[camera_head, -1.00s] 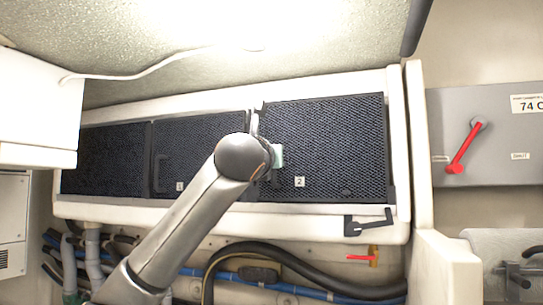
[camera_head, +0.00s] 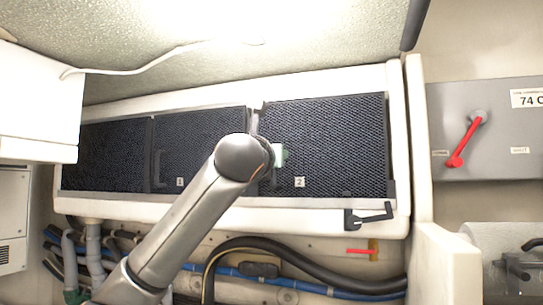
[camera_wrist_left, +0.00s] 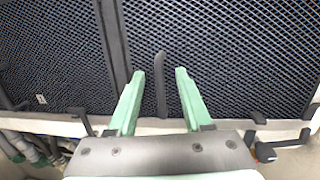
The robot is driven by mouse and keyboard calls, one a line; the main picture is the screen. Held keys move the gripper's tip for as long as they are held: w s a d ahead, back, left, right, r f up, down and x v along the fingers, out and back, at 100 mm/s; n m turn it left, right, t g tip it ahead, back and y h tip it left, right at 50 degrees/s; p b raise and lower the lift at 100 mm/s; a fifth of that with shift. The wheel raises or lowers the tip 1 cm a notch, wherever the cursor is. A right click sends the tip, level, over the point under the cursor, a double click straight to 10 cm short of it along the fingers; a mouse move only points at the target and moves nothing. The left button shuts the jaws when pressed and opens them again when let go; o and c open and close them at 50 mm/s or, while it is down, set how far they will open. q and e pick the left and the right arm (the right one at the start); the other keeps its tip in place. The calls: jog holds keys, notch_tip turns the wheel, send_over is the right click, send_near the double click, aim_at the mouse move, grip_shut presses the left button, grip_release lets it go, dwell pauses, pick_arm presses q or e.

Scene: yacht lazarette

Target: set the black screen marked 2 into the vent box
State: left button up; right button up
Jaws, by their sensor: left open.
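The black screen marked 2 (camera_head: 335,150) stands in the right-hand bay of the white vent box (camera_head: 230,215), its mesh face outward. I cannot tell whether it sits fully flush. It fills the right of the left wrist view (camera_wrist_left: 240,60). My left gripper (camera_head: 281,155) is at its left part, partly hidden by my arm in the head view. In the left wrist view its pale green fingers (camera_wrist_left: 158,75) are open, one on each side of a dark upright handle (camera_wrist_left: 161,85). A dark latch (camera_head: 368,217) lies at the box's lower right corner. My right gripper is out of view.
The screen marked 1 (camera_head: 205,150) and another dark screen (camera_head: 112,157) fill the bays to the left. Hoses (camera_head: 290,265) run below the box. A grey panel with a red lever (camera_head: 465,142) is at the right. A white cabinet (camera_head: 35,105) stands at the left.

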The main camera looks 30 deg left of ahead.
pick_arm(q)
jog(key=shift+f, duration=0.15)
jog(key=b+v, duration=0.3)
jog(key=v, duration=0.9)
jog(key=shift+s+b, duration=0.25)
jog(key=shift+b, duration=0.1)
